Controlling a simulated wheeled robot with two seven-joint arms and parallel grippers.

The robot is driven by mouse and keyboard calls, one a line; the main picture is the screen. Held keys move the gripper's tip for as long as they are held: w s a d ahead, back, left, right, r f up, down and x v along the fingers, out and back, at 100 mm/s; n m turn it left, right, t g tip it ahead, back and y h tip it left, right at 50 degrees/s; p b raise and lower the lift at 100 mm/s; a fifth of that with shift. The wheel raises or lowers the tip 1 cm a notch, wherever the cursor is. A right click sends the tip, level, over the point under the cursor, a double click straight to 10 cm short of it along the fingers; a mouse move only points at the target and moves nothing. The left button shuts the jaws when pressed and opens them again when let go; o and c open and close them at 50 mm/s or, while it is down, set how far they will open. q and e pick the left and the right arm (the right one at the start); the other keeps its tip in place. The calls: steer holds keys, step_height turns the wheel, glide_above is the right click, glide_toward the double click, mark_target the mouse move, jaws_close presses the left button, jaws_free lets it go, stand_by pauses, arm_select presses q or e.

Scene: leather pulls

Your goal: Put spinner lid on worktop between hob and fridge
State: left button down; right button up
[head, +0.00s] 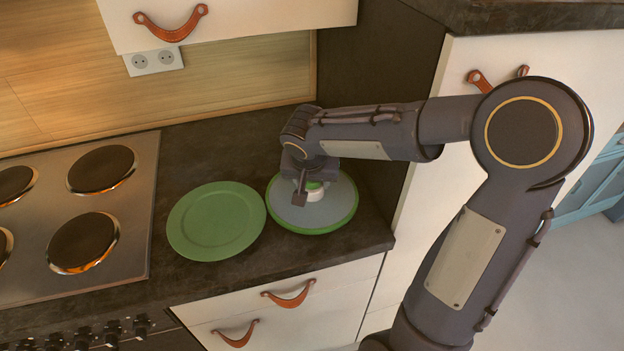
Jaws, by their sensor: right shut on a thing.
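The spinner lid (340,207) is a round grey-white disc with a green rim and a white and green knob at its middle. It is over the dark worktop (190,150), between the hob (80,215) and the tall white fridge front (520,80). My right gripper (308,192) is above the lid, pointing down, shut on its knob. I cannot tell whether the lid rests on the worktop or hangs just above it. The gripper and wrist hide part of the lid's far side. My left gripper is not in view.
A green plate (216,221) lies on the worktop directly left of the lid, very close to its rim. A dark side panel stands right behind the lid. White drawers with leather pulls (288,296) are below. Bare worktop shows behind the plate.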

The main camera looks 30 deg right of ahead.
steer(key=o, duration=1.4)
steer(key=shift+f, duration=0.1)
steer(key=shift+a+r, duration=0.1)
steer(key=shift+r, duration=0.4)
steer(key=v, duration=1.1)
steer(key=s+a+f+n+y, duration=0.1)
steer(key=s+f+n+y, duration=0.1)
steer(key=s, duration=0.4)
steer(key=s+a+f+n+t+y, duration=0.1)
steer(key=s+a+f+y, duration=0.1)
steer(key=s, duration=0.4)
steer(key=s+a+f+n+t+y, duration=0.1)
steer(key=s+f+n+y, duration=0.1)
steer(key=s, duration=0.4)
steer(key=shift+s+a+f+n, duration=0.3)
steer(key=shift+s+a+f, duration=0.05)
steer(key=shift+f, duration=0.5)
